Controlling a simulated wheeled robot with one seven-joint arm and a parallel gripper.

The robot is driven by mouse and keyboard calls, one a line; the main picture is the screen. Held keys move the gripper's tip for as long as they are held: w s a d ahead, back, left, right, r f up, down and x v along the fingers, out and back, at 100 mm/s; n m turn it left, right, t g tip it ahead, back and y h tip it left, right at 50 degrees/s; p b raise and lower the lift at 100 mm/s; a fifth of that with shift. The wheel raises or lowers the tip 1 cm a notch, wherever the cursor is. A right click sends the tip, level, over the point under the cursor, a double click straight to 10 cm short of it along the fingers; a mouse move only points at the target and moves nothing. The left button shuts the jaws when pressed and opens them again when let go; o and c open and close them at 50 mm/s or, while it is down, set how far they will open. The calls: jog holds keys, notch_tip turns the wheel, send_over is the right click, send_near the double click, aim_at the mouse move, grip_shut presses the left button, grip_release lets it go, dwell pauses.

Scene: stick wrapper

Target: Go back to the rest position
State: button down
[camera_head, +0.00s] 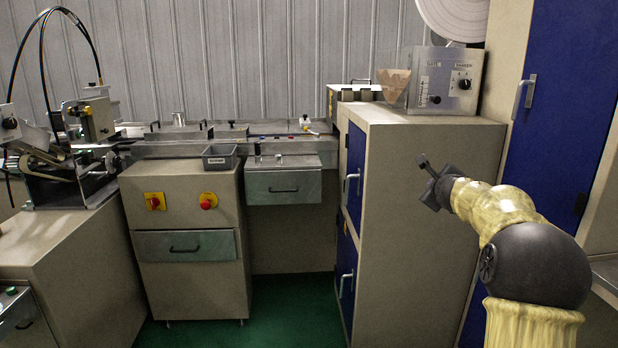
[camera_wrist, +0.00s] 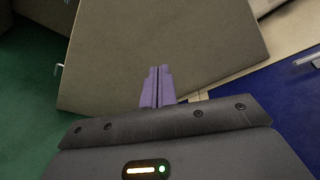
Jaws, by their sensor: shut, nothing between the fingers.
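My gripper (camera_head: 424,161) is at the end of my yellow-covered arm at the right of the head view, raised in front of the beige side of a cabinet (camera_head: 425,215). In the wrist view my gripper's two purple fingers (camera_wrist: 158,87) lie together, shut with nothing between them. Beyond them is a plain beige panel (camera_wrist: 170,45). The fingers appear apart from it.
A machine bench (camera_head: 285,147) with a grey bin (camera_head: 219,157) stands at the back. A control box (camera_head: 450,80) sits on the cabinet's top. A blue door (camera_head: 570,90) is at the right. Green floor (camera_head: 290,315) shows clear at front centre.

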jog(key=s+a+f+n+g+y, duration=0.3)
jog(key=s+a+f+n+g, duration=0.3)
jog(key=s+a+f+n, duration=1.1)
jog(key=s+f+n+g, duration=0.3)
jog(key=s+f+n, duration=0.2)
jog(key=s, duration=0.8)
jog(key=s+f+n+g, duration=0.3)
jog(key=s+f+n, duration=0.15)
jog(key=s, duration=0.75)
jog(key=w+r+p+v, duration=0.1)
jog(key=w+p+v, duration=0.2)
jog(key=p+v, duration=1.2)
jog(key=w+a+p+v, duration=0.1)
jog(key=w+p+v, duration=0.3)
jog(key=p+v, duration=1.2)
jog(key=shift+a+r+h+p, duration=0.3)
jog(key=shift+a+r+p, duration=0.1)
jog(key=shift+a+p, duration=0.2)
jog(key=shift+w+d, duration=0.1)
jog(key=shift+d, duration=0.05)
